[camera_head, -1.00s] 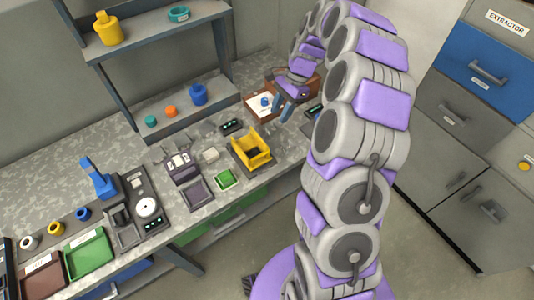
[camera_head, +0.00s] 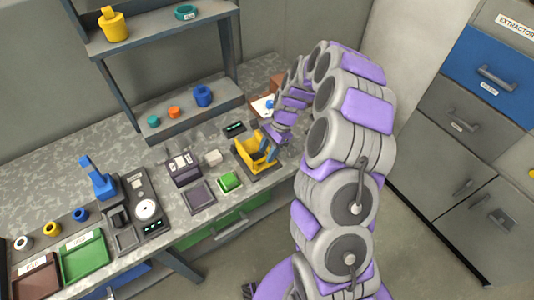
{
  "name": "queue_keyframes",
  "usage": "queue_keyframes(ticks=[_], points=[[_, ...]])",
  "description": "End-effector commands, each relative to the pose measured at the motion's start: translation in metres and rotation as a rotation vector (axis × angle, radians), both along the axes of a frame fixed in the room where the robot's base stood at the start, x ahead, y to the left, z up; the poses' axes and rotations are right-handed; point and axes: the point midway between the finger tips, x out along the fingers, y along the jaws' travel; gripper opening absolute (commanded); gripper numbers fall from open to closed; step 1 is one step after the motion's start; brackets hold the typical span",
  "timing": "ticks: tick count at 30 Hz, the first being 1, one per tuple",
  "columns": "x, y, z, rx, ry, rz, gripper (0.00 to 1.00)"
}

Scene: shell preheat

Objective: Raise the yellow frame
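The yellow frame (camera_head: 245,152) stands on a dark base on the workbench, right of a green block. The fingers overlap the frame in the picture. I cannot tell whether they touch it or how far apart they are. My purple and grey arm reaches down to it from the right and hides part of the bench behind.
A green block (camera_head: 229,181), a dark tray (camera_head: 198,196) and a purple-grey device (camera_head: 184,169) sit left of the frame. A small dark display (camera_head: 234,127) lies behind it. A shelf (camera_head: 187,110) with coloured rings stands at the back. Drawers (camera_head: 487,75) are at right.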

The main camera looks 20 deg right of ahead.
Motion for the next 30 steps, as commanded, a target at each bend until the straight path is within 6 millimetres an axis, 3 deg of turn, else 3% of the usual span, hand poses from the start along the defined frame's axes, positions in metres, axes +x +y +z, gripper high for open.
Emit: queue_keyframes(ticks=[13,25,30], points=[[-0.0014,0.003,-0.0093,0.001,-0.001,0.0,0.38],[-0.0011,0.0031,-0.0092,0.001,-0.001,0.0,0.0],[-0.001,0.0033,-0.0093,0.001,-0.001,0.0,0.0]])
